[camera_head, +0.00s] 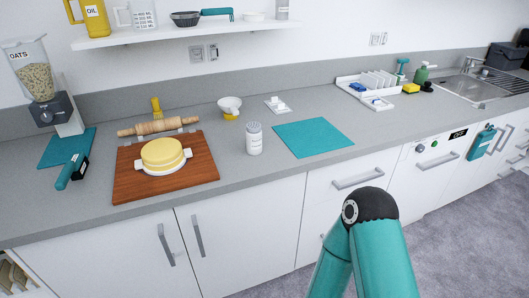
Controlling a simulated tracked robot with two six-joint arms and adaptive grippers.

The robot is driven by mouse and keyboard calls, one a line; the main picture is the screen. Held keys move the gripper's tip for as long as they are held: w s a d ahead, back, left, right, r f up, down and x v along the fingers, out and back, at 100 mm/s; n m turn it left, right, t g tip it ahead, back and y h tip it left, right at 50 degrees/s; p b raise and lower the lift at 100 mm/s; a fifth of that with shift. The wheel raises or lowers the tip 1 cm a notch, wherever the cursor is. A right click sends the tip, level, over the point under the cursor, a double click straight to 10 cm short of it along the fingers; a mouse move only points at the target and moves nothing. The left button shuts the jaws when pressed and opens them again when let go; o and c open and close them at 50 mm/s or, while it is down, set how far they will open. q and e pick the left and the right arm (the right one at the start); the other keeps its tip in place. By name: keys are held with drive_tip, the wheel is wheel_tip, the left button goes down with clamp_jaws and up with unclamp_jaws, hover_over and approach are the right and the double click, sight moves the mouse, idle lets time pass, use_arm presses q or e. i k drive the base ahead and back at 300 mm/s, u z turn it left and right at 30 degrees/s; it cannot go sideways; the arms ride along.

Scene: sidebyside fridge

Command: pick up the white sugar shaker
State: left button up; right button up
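The white sugar shaker (254,140) stands upright on the grey counter, near its front edge, around the middle of the picture. Its lid looks grey-white and dotted. It stands between the wooden board on its left and a flat teal mat on its right, apart from both. Neither of my grippers shows in the head view. Only a teal and black bend of one of my arms shows at the bottom, in front of the cabinets and away from the shaker.
A wooden board (207,171) holds a yellow cheese-like round (162,153). A rolling pin (157,126) lies behind it. The teal mat (313,137) is bare. A shelf (150,36) hangs above. A dish rack (368,87) is farther right.

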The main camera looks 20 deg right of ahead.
sight(253, 131)
drive_tip(key=k, duration=0.85)
drive_tip(key=z, duration=0.5)
drive_tip(key=i, duration=1.5)
drive_tip(key=u, duration=0.45)
